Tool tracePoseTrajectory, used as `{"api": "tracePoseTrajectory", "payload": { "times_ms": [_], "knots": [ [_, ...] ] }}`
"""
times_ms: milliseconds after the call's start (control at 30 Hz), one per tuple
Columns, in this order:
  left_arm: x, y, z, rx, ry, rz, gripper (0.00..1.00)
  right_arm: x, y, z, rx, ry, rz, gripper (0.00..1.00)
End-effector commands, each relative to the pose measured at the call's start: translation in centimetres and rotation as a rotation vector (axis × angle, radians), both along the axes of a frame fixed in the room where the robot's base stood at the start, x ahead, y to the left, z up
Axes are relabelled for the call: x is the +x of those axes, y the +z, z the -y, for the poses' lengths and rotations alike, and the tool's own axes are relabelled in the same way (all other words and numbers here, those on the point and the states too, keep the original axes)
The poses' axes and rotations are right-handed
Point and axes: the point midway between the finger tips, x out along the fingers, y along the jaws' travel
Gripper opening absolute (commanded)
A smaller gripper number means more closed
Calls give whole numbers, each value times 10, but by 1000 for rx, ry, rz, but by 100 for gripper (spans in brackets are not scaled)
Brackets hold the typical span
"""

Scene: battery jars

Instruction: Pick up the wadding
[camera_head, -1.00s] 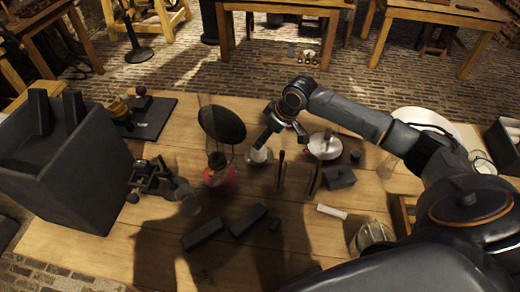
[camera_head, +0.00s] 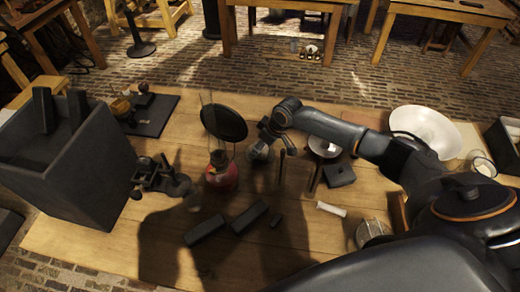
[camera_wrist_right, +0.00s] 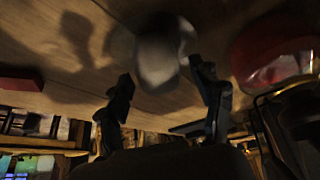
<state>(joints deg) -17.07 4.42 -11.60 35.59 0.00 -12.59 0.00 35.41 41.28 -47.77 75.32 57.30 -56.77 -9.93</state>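A pale, greyish rounded piece, which looks like the wadding (camera_head: 259,153), stands on the wooden table right of the red jar (camera_head: 221,178). My right gripper (camera_head: 265,145) is low over it, in front of a dark disc. In the right wrist view the pale piece (camera_wrist_right: 158,56) is blurred and lies just beyond and between the fingertips of my right gripper (camera_wrist_right: 160,82). The fingers are spread apart, with a gap at the left one; whether the right one touches cannot be told. My left gripper is not in view.
The dark disc (camera_head: 224,122) stands behind the red jar. Dark bars (camera_head: 249,218) lie in front. A large black box (camera_head: 75,165) stands left.

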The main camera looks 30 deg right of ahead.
Motion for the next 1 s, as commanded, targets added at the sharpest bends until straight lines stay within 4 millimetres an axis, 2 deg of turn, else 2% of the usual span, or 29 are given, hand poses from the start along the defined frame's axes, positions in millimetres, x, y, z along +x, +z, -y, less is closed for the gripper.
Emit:
{"api": "tracePoseTrajectory", "payload": {
  "times_ms": [33,200,333,367,600,767,1000],
  "knots": [
    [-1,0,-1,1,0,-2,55,0,0,0,0,0,0,54],
    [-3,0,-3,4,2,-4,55,0,0,0,0,-1,0,22],
    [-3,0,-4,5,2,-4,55,0,0,0,0,-1,0,22],
    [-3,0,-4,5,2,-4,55,0,0,0,0,-1,0,19],
    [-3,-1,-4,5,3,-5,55,0,5,0,1,0,1,19],
    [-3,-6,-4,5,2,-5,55,1,31,1,-1,1,5,19],
    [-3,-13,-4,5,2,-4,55,1,78,0,1,0,4,19]
  ]
}}
